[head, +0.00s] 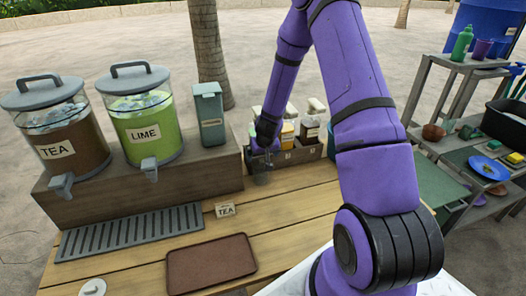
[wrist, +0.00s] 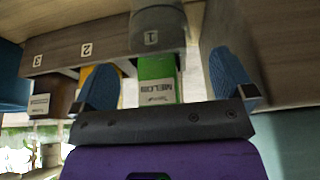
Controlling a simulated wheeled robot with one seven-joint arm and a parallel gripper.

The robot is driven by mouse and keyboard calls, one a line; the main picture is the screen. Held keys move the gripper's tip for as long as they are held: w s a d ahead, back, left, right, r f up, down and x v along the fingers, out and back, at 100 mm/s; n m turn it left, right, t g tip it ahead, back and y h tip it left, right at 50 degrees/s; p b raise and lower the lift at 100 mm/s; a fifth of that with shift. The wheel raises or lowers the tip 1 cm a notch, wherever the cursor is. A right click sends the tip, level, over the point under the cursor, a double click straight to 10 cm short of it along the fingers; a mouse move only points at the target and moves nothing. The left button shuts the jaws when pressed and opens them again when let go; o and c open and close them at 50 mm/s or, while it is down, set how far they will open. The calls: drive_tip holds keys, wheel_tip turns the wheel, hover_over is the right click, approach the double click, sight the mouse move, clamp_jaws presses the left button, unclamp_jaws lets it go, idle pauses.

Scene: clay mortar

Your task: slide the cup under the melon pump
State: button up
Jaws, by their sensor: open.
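A clear cup (head: 262,178) stands at the left end of the bottle rack, just below my gripper (head: 264,148) in the head view. In the wrist view the see-through cup (wrist: 157,18) stands in front of the rack's number 1 plate. The melon pump bottle (wrist: 157,88), green with a MELON label, appears between the two blue fingers of my gripper (wrist: 165,75). The fingers are apart and show no hold on the cup. My gripper and wrist hide most of the melon bottle in the head view.
The wooden rack (head: 300,156) holds other bottles to the right, with slots 2 and 3. The TEA sign (head: 226,210), brown tray (head: 211,263) and drip grate (head: 130,232) lie left on the table. TEA (head: 57,130) and LIME (head: 142,120) dispensers stand behind.

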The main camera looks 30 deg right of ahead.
sight(260, 163)
drive_tip(key=x, duration=0.8)
drive_tip(key=shift+d, duration=0.1)
drive_tip(key=c, duration=1)
